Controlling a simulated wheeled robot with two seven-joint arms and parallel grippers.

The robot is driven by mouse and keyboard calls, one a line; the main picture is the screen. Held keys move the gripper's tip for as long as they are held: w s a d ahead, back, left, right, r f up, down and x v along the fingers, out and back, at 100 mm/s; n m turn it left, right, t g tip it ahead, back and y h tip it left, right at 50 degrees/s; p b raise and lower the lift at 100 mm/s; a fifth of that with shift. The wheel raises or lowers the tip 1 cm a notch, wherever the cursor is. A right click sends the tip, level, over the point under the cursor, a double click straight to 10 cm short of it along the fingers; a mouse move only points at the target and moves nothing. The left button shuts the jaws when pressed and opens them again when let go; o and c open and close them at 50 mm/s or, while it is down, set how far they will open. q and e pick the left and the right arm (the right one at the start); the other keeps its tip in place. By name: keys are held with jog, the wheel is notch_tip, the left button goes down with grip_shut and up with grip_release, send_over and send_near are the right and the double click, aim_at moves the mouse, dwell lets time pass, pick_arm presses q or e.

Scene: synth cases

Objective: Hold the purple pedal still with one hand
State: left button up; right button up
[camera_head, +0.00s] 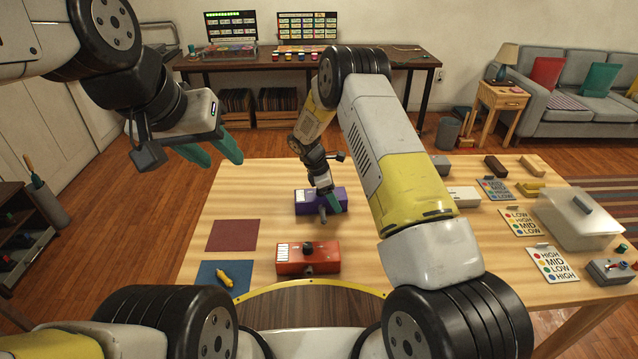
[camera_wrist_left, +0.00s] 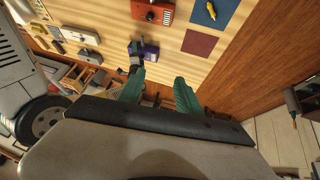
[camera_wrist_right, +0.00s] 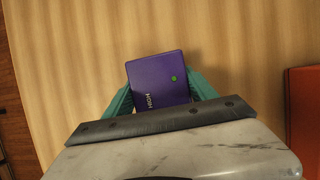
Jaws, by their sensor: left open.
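The purple pedal (camera_head: 307,204) lies on the wooden table, behind the red pedal (camera_head: 318,259). My right gripper (camera_head: 331,201) points down at it from above, its arm covering part of the view. In the right wrist view the pedal (camera_wrist_right: 158,75) fills the space between the teal fingers of that gripper (camera_wrist_right: 160,95), one against each side. My left gripper (camera_head: 222,156) is open and empty in the air, left of the table. It also shows open in the left wrist view (camera_wrist_left: 158,86).
A dark red mat (camera_head: 232,235) and a blue mat (camera_head: 240,270) with a yellow object (camera_head: 224,274) lie left of the pedals. Label cards (camera_head: 552,264) and a clear lidded bin (camera_head: 570,222) stand at the right. The table's left rear is clear.

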jog(key=c, duration=0.6)
pick_arm(q)
jog(key=shift+c, duration=0.4)
pick_arm(e)
jog(key=shift+c, duration=0.2)
pick_arm(q)
jog(key=w+a+f+m+g+y, duration=0.2)
jog(key=w+a+f+m+y, duration=0.15)
jog(key=w+f+m, duration=0.45)
jog(key=m+t, duration=0.2)
jog(key=m, duration=2.5)
send_near(323, 216)
jog(key=shift+h, duration=0.45)
jog(key=shift+a+x, duration=0.15)
jog(key=shift+x, duration=2.05)
jog(key=shift+a+x, duration=0.15)
jog(key=shift+x, duration=2.05)
